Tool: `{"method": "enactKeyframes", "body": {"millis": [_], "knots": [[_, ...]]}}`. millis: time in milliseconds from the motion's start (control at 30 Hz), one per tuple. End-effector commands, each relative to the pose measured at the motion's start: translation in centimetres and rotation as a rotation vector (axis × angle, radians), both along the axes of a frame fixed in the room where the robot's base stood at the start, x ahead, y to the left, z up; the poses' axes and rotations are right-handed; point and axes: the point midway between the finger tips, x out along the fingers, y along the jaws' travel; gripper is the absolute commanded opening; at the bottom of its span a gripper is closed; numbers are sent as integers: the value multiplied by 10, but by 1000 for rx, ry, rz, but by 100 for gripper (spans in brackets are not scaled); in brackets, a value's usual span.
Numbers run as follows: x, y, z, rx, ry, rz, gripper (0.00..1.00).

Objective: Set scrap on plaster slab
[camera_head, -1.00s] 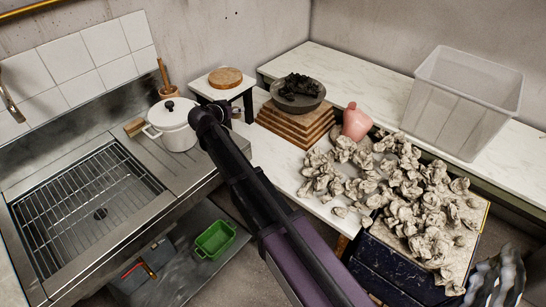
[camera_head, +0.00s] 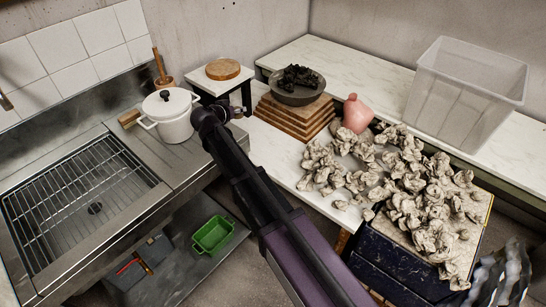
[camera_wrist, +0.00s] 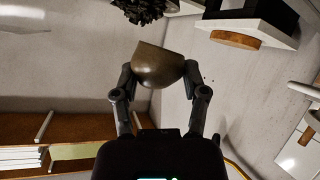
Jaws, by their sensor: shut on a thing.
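My gripper (camera_wrist: 158,78) is shut on a smooth brown, rounded piece with one flat side, the scrap (camera_wrist: 160,62), in the wrist view. Both fingers press its sides, and it hangs clear of any surface. In the head view my arm reaches to beside the white pot, and its dark links largely hide the gripper. A pale slab (camera_head: 464,266), which may be the plaster slab, lies on a dark blue box at the right. Many crumpled grey-beige clay lumps (camera_head: 430,200) cover most of it and spill onto the white counter.
A lidded white pot (camera_head: 172,122) stands on the steel sink unit. A small white stand with a round wooden board (camera_head: 222,69), stacked wooden boards (camera_head: 285,118) under a dark bowl (camera_head: 297,95), a pink vase (camera_head: 356,115) and a clear bin (camera_head: 465,95) stand behind.

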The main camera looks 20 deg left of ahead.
Motion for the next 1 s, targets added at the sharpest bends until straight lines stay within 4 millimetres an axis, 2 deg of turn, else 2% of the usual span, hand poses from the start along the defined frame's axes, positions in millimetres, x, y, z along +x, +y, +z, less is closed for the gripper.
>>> {"method": "enactKeyframes", "body": {"millis": [33,100,1000], "knots": [[-2,-6,-17,-1,1,1,7],[-2,-11,-30,-5,3,5,7],[-18,-77,-182,-33,21,51,7]]}}
